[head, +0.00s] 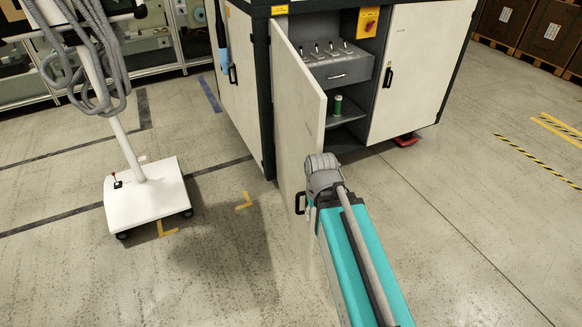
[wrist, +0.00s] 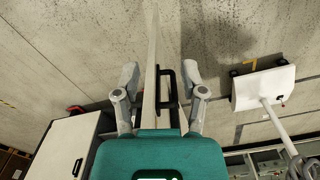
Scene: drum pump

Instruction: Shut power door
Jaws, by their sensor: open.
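The power door (head: 299,110) is a pale cabinet door standing wide open, swung out from the left side of an open compartment (head: 345,93). It has a black handle (head: 299,203) near its free edge, partly beside my arm. In the wrist view my gripper (wrist: 161,76) is open, with one finger on each side of the door (wrist: 150,45). The handle (wrist: 166,88) lies between the fingers, on the right face of the door. Both fingers look apart from the door and handle.
The compartment holds a grey drawer unit (head: 340,68), a red and yellow switch (head: 368,22) and a green cylinder (head: 337,105). A closed door (head: 405,70) is to its right. A white wheeled stand (head: 147,197) is at left.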

